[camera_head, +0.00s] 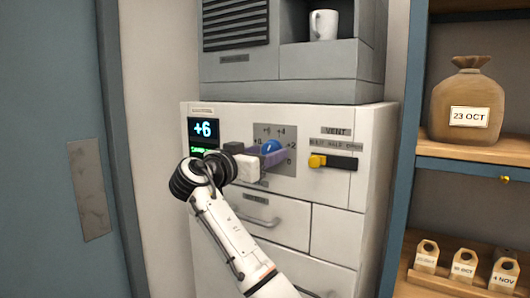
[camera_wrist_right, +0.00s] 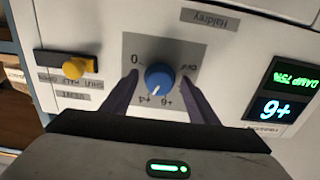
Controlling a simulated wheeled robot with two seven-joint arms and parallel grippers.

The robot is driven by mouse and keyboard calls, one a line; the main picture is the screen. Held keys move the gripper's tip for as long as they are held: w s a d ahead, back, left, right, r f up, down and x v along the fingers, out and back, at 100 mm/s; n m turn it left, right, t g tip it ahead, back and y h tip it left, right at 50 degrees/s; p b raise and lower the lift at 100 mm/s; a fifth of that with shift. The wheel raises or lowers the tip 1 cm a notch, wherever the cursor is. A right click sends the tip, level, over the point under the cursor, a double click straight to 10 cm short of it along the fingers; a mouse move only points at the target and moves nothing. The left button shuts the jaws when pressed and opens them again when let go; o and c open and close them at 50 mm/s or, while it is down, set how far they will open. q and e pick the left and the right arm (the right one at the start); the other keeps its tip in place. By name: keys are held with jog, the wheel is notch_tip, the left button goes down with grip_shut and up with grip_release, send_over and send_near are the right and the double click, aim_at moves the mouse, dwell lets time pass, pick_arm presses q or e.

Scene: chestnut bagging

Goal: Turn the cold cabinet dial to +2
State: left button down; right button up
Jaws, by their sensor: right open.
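The cold cabinet dial (camera_head: 271,146) is a round blue knob on a grey plate on the white cabinet front. In the right wrist view, which is upside down, the dial (camera_wrist_right: 158,77) has a white mark pointing toward the +4 and +6 labels. The cabinet display (camera_head: 203,129) reads +6. My right gripper (camera_head: 270,152) is open, its two purple fingers at either side of the dial. In the wrist view the right gripper (camera_wrist_right: 159,82) shows small gaps beside the knob. Whether a fingertip touches it, I cannot tell. My left gripper is out of view.
A yellow vent slider (camera_head: 318,161) sits right of the dial plate. Drawers with a handle (camera_head: 262,215) lie below. A mug (camera_head: 323,25) stands in the niche above.

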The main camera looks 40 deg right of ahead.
jog(key=shift+c, duration=0.4)
jog(key=c, duration=0.9)
jog(key=shift+f+m+b, duration=0.2)
jog(key=shift+m+b, duration=0.2)
jog(key=shift+b, duration=0.35)
jog(key=shift+c, duration=0.3)
jog(key=m+b, duration=0.3)
jog(key=m, duration=0.1)
jog(key=m+b, duration=0.4)
jog(key=shift+w+r+m, duration=0.1)
jog(key=shift+r+m, duration=0.1)
jog(key=shift+m, duration=0.1)
jog(key=shift+b, duration=0.3)
jog(key=o, duration=1)
